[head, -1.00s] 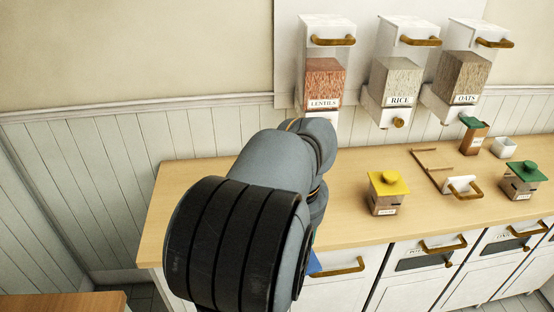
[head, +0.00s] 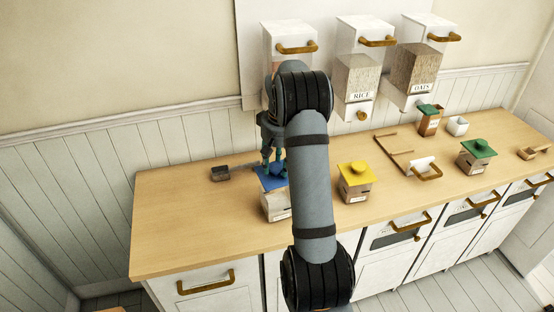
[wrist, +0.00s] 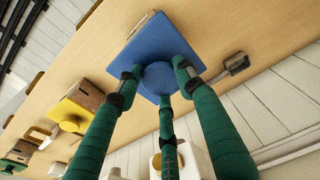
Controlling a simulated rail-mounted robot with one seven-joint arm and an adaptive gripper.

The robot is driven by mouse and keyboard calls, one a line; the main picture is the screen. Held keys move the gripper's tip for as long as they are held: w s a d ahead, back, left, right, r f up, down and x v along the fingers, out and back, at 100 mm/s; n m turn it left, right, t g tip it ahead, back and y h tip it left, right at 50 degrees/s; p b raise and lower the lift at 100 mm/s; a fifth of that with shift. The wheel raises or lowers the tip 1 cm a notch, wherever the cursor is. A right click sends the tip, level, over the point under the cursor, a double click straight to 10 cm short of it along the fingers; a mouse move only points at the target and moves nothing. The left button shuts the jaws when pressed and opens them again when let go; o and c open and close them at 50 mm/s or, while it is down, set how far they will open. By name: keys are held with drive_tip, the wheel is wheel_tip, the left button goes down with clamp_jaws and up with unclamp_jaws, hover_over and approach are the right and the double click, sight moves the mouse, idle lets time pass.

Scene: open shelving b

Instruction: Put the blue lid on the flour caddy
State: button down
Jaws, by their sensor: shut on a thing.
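The blue lid (head: 270,179) is a square plate with a round knob. My gripper (head: 271,155) is shut on the knob, its green fingers pointing down; in the wrist view the fingers close around the lid (wrist: 150,38). A pale box-shaped caddy (head: 274,207) stands on the counter directly under the lid, partly behind my arm. Its label is too small to read, so I cannot confirm that it is the flour caddy. I cannot tell whether the lid touches its rim.
A yellow-lidded caddy (head: 354,187) stands to the right, with a green-lidded caddy (head: 477,158) farther along. A small dark scoop-like item (head: 220,173) lies to the left. Dispensers, including rice (head: 357,80), hang above the back. The wooden counter's left end (head: 180,225) is clear.

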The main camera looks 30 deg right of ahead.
sight(277, 177)
drive_tip(key=shift+w+d+f, duration=0.1)
drive_tip(key=shift+w+d, duration=0.05)
drive_tip(key=shift+w, duration=0.05)
idle(0.4)
wheel_tip(277, 177, down, 6)
drive_tip(key=b, duration=0.4)
drive_tip(key=shift+b, duration=0.4)
drive_tip(key=shift+f+b, duration=0.45)
drive_tip(key=shift+b, duration=0.15)
idle(1.5)
drive_tip(key=c, duration=1)
unclamp_jaws()
drive_tip(key=shift+c, duration=0.2)
drive_tip(key=shift+r, duration=0.1)
